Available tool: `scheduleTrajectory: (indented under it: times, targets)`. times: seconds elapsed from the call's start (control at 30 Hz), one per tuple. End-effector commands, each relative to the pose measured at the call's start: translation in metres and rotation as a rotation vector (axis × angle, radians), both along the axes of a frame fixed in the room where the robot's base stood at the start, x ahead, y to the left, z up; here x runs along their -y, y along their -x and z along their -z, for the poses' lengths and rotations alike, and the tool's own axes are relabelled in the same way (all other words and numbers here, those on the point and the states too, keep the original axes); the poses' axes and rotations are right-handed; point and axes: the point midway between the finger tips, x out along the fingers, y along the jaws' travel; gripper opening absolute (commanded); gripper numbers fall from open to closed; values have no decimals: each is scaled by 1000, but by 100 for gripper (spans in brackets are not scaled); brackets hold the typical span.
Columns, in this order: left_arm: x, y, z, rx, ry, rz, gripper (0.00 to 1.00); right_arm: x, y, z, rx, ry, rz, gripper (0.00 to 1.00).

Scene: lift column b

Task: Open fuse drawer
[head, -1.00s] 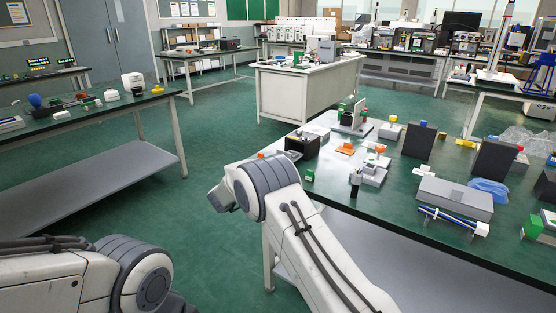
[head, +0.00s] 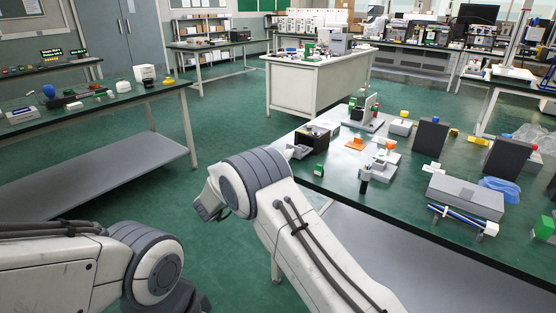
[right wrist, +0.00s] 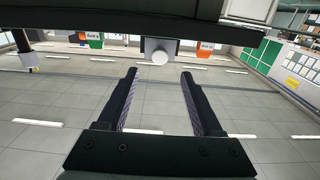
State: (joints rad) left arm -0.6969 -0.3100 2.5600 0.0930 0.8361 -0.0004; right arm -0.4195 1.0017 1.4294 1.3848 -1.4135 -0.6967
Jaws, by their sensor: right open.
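In the right wrist view my right gripper (right wrist: 159,73) is open, its two dark fingers apart with nothing between them. A white round knob (right wrist: 160,57) on a dark body (right wrist: 110,22) lies just beyond the fingertips, roughly centred between them; I cannot tell if they touch. This may be the fuse drawer's front, but I cannot be sure. In the head view a black box (head: 311,141) with a grey part at its front left stands at the near left edge of the right table. My left gripper is out of view.
The right table (head: 385,208) holds a grey box (head: 465,196), dark upright panels (head: 431,135) and several small parts. Another table (head: 90,121) stands at the left, and a white bench (head: 318,88) stands further back. Green floor (head: 235,120) between them is clear.

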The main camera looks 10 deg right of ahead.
Motion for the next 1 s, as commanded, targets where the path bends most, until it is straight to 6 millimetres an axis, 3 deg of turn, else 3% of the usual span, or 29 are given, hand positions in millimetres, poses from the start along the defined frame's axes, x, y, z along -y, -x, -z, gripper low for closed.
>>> scheduleTrajectory:
  times: [0.2, 0.67, 0.87, 1.0]
  targets:
    - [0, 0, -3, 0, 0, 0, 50, -19, 14, -1, 1, -1, 0, 67]
    - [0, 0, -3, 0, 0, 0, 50, -18, 10, -5, 1, -17, -39, 67]
    - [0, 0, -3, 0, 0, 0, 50, -14, -15, -28, -62, -145, -349, 67]
    - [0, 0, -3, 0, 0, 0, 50, -20, 6, -25, -235, -277, -611, 67]
